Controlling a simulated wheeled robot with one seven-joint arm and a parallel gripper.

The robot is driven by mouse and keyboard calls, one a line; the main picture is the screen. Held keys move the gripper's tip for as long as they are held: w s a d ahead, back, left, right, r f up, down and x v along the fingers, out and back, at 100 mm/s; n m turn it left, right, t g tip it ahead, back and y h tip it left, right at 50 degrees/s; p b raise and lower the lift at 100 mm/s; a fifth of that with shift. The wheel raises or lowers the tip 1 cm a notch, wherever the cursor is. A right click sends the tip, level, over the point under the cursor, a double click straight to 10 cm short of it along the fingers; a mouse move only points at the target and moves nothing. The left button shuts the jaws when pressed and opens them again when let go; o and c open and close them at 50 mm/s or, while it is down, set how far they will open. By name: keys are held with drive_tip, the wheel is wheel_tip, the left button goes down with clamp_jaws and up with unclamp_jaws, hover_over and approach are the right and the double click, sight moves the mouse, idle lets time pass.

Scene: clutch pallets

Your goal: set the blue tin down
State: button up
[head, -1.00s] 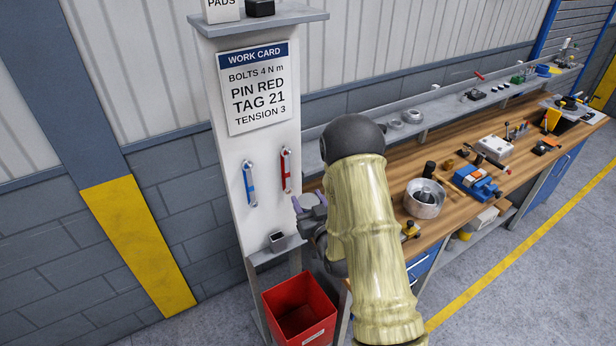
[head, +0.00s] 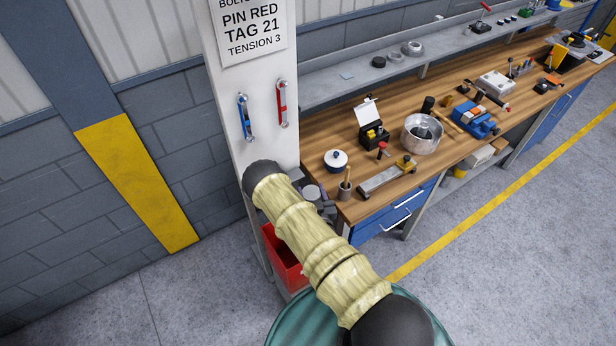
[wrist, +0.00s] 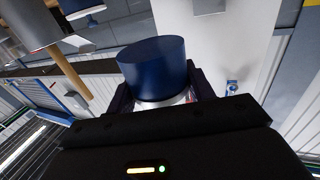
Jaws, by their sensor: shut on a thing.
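The blue tin (wrist: 152,62) is a short cylinder with a dark blue side and a pale band at its lower end in the wrist view. My gripper (wrist: 160,92) is shut on it, with a dark finger at either side. In the head view, my gripper (head: 322,203) is partly hidden behind my arm, beside the post and close to the bench's left end. I cannot make out the tin clearly there. Whether the tin touches any surface cannot be told.
The white post (head: 257,140) carries a blue and a red wrench. A red bin (head: 284,262) is below. Bench space between items is free.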

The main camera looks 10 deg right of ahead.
drive_tip(key=shift+w+r, duration=0.4)
drive_tip(key=shift+r, duration=0.35)
drive_tip(key=shift+w+a+r, duration=0.1)
drive_tip(key=shift+w+r, duration=0.15)
drive_tip(key=shift+r, duration=0.05)
drive_tip(key=shift+w+a+b, duration=0.2)
drive_tip(key=shift+b, duration=0.5)
drive_tip(key=shift+w+a+f+b, duration=0.15)
drive_tip(key=shift+f+b, duration=0.1)
drive_tip(key=shift+b, duration=0.5)
wheel_tip(320, 180, down, 10)
drive_tip(key=b, duration=1)
drive_tip(key=shift+w+r+b, duration=0.2)
drive_tip(key=shift+w+b, duration=0.05)
drive_tip(key=shift+b, duration=0.05)
drive_tip(key=shift+a, duration=0.15)
